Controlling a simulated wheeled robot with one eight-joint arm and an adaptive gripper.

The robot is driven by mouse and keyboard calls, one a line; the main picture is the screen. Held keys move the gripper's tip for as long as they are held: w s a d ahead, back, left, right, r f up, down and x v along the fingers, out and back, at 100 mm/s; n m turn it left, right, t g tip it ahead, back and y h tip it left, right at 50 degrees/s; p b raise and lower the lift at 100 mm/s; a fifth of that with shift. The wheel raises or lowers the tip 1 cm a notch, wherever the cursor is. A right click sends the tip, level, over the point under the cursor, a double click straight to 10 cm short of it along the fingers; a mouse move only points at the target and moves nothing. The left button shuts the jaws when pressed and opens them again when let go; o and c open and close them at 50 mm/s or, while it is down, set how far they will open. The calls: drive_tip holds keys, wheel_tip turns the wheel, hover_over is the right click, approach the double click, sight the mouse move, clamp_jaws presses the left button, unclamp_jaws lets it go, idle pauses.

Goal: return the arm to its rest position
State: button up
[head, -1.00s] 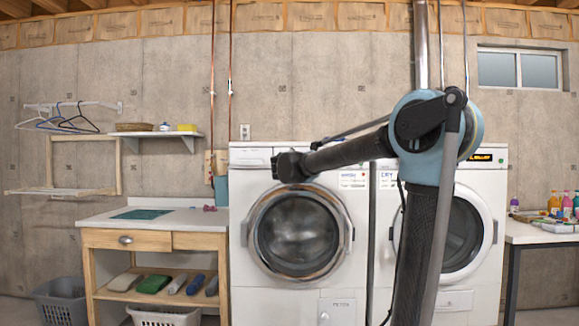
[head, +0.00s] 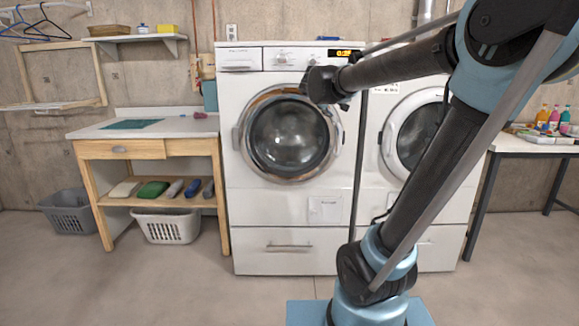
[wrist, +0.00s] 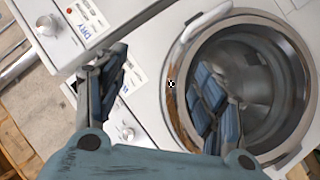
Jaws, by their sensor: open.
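My arm (head: 425,165) rises from its blue base at the bottom right, bends at a blue elbow joint, and reaches left. My gripper (head: 318,88) is in front of the upper right of the left white machine, by the rim of its round door. It is small and dark there, and I cannot tell if it touches the machine. In the wrist view my gripper (wrist: 160,88) has its two padded fingers spread wide with nothing between them. One finger overlaps the round door glass (wrist: 265,80); the other overlaps the control panel.
The left machine (head: 265,215) and right machine (head: 430,240) stand side by side. A wooden workbench (head: 90,148) with baskets below is at the left. A table (head: 500,150) with bottles is at the right. The floor in front (head: 150,285) is clear.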

drive_tip(key=s+d+f+m+g, duration=0.2)
drive_tip(key=s+d+f+g, duration=0.3)
drive_tip(key=s+f, duration=0.6)
drive_tip(key=s+a+f+m+g+y, duration=0.1)
drive_tip(key=s+a+f+g+y, duration=0.2)
drive_tip(key=s+f, duration=2)
drive_tip(key=s+g+y, duration=0.2)
drive_tip(key=y, duration=0.1)
drive_tip(key=shift+m, duration=0.4)
drive_tip(key=shift+w, duration=0.1)
drive_tip(key=shift+w+f+g, duration=0.2)
drive_tip(key=shift+w+g, duration=0.1)
drive_tip(key=shift+w, duration=0.15)
